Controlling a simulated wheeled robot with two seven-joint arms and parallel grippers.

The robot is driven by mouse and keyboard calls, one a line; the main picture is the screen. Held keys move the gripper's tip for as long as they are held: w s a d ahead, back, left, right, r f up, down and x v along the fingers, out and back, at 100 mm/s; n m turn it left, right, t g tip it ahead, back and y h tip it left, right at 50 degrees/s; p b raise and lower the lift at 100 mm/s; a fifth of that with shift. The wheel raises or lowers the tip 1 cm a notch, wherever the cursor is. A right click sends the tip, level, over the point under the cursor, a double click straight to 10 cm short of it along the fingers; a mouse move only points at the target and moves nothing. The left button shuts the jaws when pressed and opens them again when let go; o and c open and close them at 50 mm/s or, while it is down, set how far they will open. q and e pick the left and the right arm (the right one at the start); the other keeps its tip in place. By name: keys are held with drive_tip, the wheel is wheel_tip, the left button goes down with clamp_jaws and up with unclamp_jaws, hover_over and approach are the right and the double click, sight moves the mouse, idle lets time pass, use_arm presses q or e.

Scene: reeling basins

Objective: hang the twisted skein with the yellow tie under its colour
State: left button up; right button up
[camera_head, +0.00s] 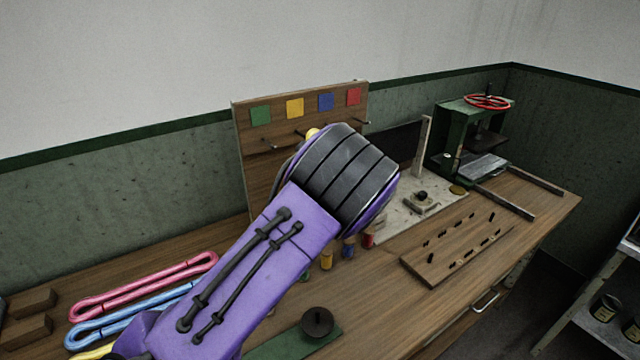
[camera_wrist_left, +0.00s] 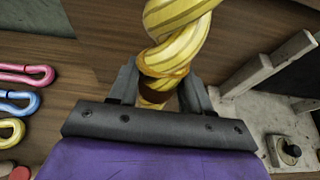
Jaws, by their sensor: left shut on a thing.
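My left gripper (camera_wrist_left: 161,84) is shut on a yellow twisted skein (camera_wrist_left: 178,38), with a finger on each side of it. A darker band crosses the skein between the fingers; I cannot tell the tie's colour surely. In the head view my purple left arm hides the gripper and most of the skein; a small yellow part (camera_head: 312,132) shows beside the wrist, in front of the board. My right gripper is out of view.
Pink (camera_head: 145,285) and blue (camera_head: 135,325) skeins lie at the left of the bench, with a yellow one (camera_wrist_left: 12,130) beside them. Small coloured pieces stand below the board. A pegged plank (camera_head: 455,250) and a green press (camera_head: 470,140) are to the right.

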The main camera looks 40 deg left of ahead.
use_arm(q)
drive_tip(key=b+x, duration=0.1)
drive_tip(key=x, duration=0.5)
drive_tip(key=shift+a+r, duration=0.15)
drive_tip(key=shift+r, duration=0.25)
idle(0.6)
drive_tip(key=o, duration=1.2)
drive_tip(key=shift+o, duration=0.2)
